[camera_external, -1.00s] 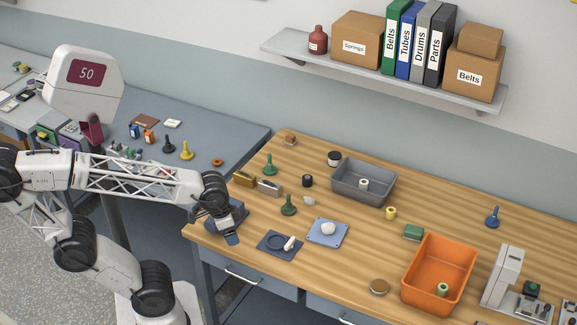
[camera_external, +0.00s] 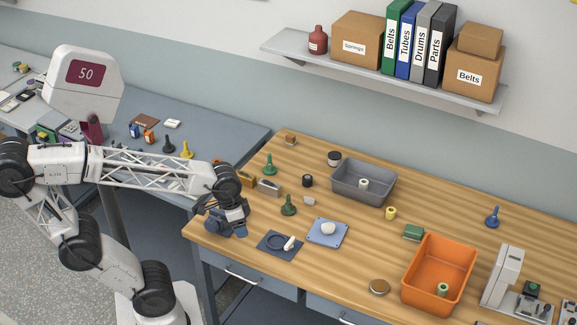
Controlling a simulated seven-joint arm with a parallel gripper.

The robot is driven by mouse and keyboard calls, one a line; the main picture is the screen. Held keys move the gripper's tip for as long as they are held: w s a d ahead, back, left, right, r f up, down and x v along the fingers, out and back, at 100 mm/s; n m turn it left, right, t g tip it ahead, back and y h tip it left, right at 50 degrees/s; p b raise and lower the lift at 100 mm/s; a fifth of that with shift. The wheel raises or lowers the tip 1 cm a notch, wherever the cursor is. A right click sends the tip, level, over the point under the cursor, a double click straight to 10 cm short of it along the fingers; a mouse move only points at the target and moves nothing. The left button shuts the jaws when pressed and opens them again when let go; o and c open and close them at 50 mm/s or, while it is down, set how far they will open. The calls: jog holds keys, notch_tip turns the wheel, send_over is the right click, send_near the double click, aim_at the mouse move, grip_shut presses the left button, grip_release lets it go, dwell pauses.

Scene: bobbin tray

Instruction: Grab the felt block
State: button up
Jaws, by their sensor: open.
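A small green block (camera_external: 413,232), which looks like the felt block, lies on the wooden bench just left of the orange bin. Its material is too small to tell. My gripper (camera_external: 228,229) is at the bench's left front corner, well to the left of the block. It is open, and I see nothing between its fingers.
An orange bin (camera_external: 409,286) with a green bobbin stands right of the block, and a grey tray (camera_external: 337,187) with a pale bobbin behind left. A blue square plate (camera_external: 316,239), a yellow bobbin (camera_external: 391,213) and a round brown lid (camera_external: 379,287) lie around.

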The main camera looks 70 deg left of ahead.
jog(key=w+a+r+m+h, duration=0.1)
jog(key=w+a+h, duration=0.1)
jog(key=w+a, duration=0.6)
jog(key=w+a+r+m+h, duration=0.1)
jog(key=w+a, duration=0.3)
jog(key=w, duration=0.8)
jog(key=w+a+f+m+t+h, duration=0.1)
jog(key=w+a+f, duration=0.1)
jog(key=w+a, duration=0.55)
jog(key=w+a+f+h, duration=0.15)
jog(key=w+a, duration=0.25)
jog(key=a, duration=0.7)
jog(key=m+t+h, duration=0.1)
jog(key=m+t, duration=0.2)
jog(key=t, duration=0.4)
send_near(290, 139)
jog(key=shift+w+a+f, duration=0.2)
jog(key=shift+w+f, duration=0.1)
jog(key=shift+w, duration=0.1)
jog(key=shift+w+a+f, duration=0.2)
jog(key=shift+w+f, duration=0.05)
jog(key=shift+w, duration=0.2)
jog(key=shift+x, duration=1.3)
